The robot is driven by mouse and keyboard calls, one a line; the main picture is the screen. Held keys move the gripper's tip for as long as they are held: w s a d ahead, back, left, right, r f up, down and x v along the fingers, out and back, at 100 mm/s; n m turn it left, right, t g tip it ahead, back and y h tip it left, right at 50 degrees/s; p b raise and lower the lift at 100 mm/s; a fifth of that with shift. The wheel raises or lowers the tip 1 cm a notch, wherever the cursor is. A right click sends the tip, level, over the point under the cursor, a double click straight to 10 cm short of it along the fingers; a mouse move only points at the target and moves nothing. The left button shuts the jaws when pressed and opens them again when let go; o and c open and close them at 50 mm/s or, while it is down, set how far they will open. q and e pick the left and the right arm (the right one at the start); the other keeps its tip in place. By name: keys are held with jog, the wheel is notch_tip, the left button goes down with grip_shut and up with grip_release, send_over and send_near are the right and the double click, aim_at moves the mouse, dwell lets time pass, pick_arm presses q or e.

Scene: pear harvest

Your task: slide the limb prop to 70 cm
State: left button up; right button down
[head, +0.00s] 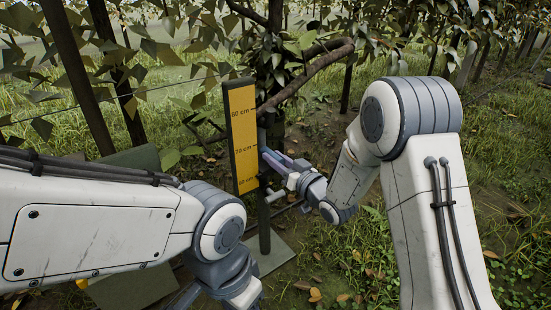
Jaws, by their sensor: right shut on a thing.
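The limb prop (264,238) stands upright mid-view on a grey base plate. Beside it is a yellow scale board (243,128) in a dark frame, marked 60, 70 and 80 cm. My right gripper (273,163) comes in from the right and is shut on the prop's sliding part, just right of the board, between the 60 and 70 cm marks in the picture. The gripper hides most of that part, so the exact reading is unclear. A bare brown limb (308,75) slopes across above. My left gripper (222,303) is at the bottom edge, largely cut off.
A leafy tree and a dark trunk stand behind the prop. Dark posts (78,75) rise at the left. A green box-like thing (130,285) is partly hidden behind my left arm. Grass and fallen leaves cover the ground at the right.

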aim_at(273, 123)
notch_tip(273, 123, up, 11)
jog(key=p, duration=0.8)
jog(key=shift+f, duration=0.35)
jog(key=c, duration=0.6)
grip_release()
jog(key=shift+f, duration=0.1)
jog(key=p+v, duration=0.2)
jog(key=v, duration=0.8)
jog(key=shift+s+p, duration=0.25)
jog(key=shift+p, duration=0.05)
jog(key=shift+d, duration=0.1)
